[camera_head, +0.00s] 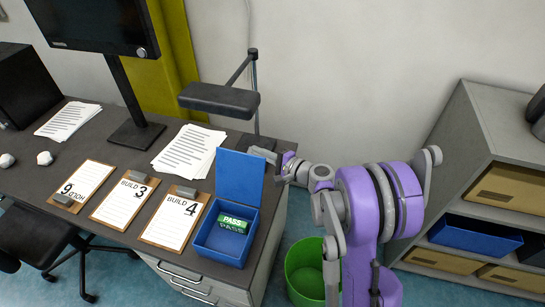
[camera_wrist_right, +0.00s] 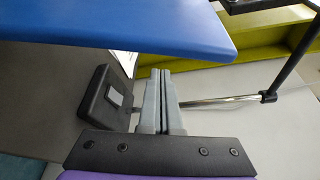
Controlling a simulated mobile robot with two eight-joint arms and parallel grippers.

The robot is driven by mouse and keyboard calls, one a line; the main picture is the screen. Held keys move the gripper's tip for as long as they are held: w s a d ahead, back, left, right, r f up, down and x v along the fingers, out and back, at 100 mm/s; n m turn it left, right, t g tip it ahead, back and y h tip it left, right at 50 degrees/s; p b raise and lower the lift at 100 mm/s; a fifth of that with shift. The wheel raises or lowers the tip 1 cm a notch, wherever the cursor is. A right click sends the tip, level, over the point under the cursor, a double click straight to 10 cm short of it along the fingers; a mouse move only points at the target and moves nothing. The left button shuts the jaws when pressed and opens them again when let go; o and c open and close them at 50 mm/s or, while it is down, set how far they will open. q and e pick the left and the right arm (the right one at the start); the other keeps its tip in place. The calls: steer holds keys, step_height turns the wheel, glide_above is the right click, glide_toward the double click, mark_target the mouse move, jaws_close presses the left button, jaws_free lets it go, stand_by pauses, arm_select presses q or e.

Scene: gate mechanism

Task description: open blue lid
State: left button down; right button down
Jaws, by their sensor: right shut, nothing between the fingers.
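The blue box (camera_head: 226,233) stands on the desk's right end, and a green PASS block (camera_head: 234,224) lies inside it. Its blue lid (camera_head: 240,177) stands up at the box's back edge, so the box is open. My right gripper (camera_head: 262,154) is at the lid's upper right corner, partly behind it in the head view. In the right wrist view the gripper's fingers (camera_wrist_right: 160,98) are shut together and empty, and the blue lid (camera_wrist_right: 120,22) spans the top of the picture. I cannot tell whether the fingers touch the lid. My left gripper is not in view.
Clipboards (camera_head: 174,219) and paper sheets (camera_head: 188,150) lie left of the box. A desk lamp (camera_head: 221,98) stands behind the lid. A green bin (camera_head: 305,272) is on the floor right of the desk. A grey shelf (camera_head: 477,140) with boxes stands at the far right.

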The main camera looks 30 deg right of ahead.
mark_target(257, 164)
steer(key=s+a, duration=0.1)
steer(key=a+r, duration=0.1)
steer(key=shift+s+a+r+p, duration=0.1)
steer(key=shift+s+a+p, duration=0.2)
steer(key=shift+s, duration=0.05)
steer(key=shift+s+a, duration=0.15)
steer(key=shift+a, duration=0.1)
steer(key=shift+r, duration=0.1)
steer(key=shift+s+a+r, duration=0.9)
steer(key=shift+s+a, duration=0.2)
steer(key=shift+a, duration=0.1)
steer(key=shift+d, duration=0.1)
